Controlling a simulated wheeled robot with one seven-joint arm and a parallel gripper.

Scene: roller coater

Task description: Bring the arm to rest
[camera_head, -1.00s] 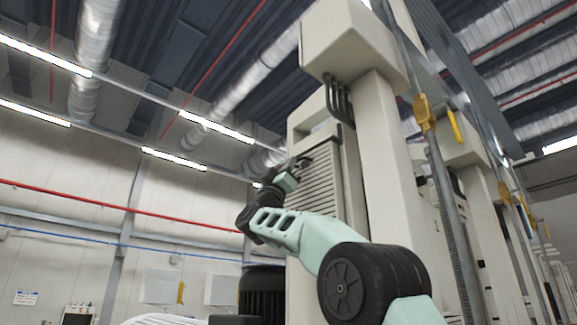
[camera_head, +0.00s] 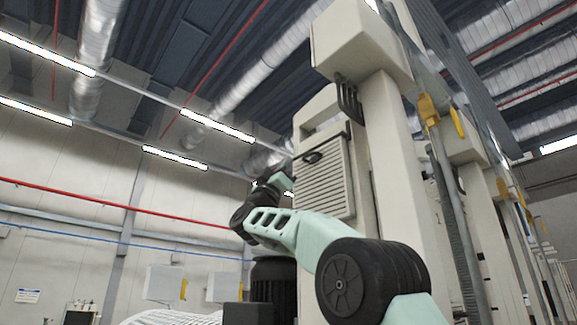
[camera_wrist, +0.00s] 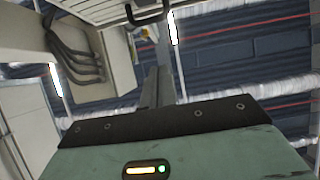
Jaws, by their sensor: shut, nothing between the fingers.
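My arm (camera_head: 287,228) reaches from the lower right of the head view up and left, in pale green with black joints. Its far end (camera_head: 279,181) is bent up beside the louvred machine panel; the fingers are not clear there. In the wrist view, my gripper (camera_wrist: 158,86) points up the picture beyond its black plate and green body. Its grey fingers are together, with nothing seen between them. A black handle (camera_wrist: 147,16) on the machine shows beyond the fingertips, apart from them in the picture.
The tall cream machine (camera_head: 391,150) stands close on the right of the head view. Its louvred panel (camera_head: 325,185) carries a black handle. A dark ribbed cylinder (camera_head: 273,285) is below the arm. The space left of the arm looks open.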

